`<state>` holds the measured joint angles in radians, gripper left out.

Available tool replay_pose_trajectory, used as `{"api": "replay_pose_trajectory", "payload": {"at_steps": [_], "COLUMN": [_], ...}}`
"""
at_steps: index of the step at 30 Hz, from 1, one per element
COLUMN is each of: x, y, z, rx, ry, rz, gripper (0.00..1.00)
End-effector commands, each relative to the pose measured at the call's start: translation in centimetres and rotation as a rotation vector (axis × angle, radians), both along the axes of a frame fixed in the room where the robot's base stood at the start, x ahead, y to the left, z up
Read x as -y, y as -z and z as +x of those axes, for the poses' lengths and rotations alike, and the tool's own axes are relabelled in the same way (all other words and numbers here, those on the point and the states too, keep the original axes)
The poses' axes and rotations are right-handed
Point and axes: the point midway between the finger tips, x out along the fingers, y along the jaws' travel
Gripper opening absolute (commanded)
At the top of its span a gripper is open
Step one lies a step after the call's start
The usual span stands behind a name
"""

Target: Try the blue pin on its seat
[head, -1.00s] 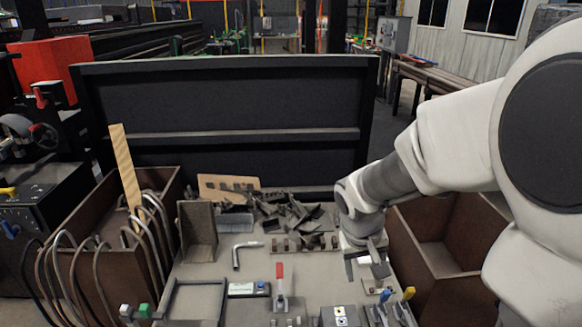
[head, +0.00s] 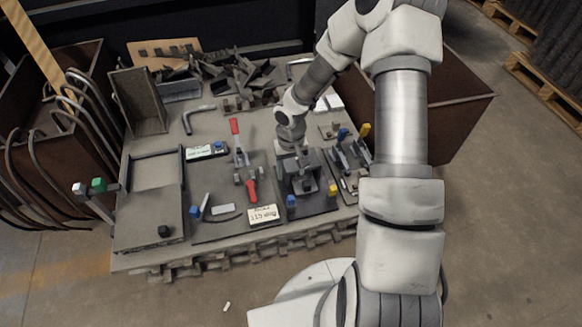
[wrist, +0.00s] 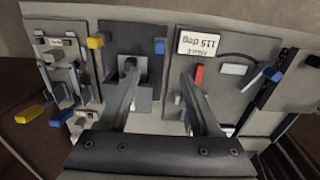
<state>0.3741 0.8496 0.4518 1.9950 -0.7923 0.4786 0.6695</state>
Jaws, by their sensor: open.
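My gripper (head: 296,152) is open, above the dark block fixture (head: 318,205) in the middle of the bench. In the wrist view its fingers (wrist: 160,70) are spread apart with nothing held between them. A blue-topped piece (head: 343,133) stands beside a yellow one (head: 365,129) on the right-hand fixture; the blue one also shows in the wrist view (wrist: 60,117). Blue and yellow knobs also sit at the block fixture's front corners, the blue one (head: 291,201) at left. I cannot tell which blue piece is the pin, or which hole is its seat.
A red-handled clamp (head: 251,190) stands close left of my gripper. An angle plate labelled 115 deg (head: 263,214) has another blue knob (head: 195,211). A brown bin (head: 450,100) stands at right.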

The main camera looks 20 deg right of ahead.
Motion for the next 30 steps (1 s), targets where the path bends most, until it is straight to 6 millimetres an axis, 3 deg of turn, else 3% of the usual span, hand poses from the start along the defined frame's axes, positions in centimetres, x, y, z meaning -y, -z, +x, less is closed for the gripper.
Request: {"api": "replay_pose_trajectory", "payload": {"at_steps": [3,18,24,30], "x": [-0.1,-0.1,0.0,0.0], "y": [2.8,12.5,14.8,15.5], "z": [-0.1,-0.1,-0.1,0.0], "rx": [-0.003,-0.002,-0.001,0.000], "ry": [-0.001,-0.001,-0.001,-0.001], "rz": [0.002,0.001,0.000,0.000], "gripper": [0.65,0.65,0.65,0.65]}}
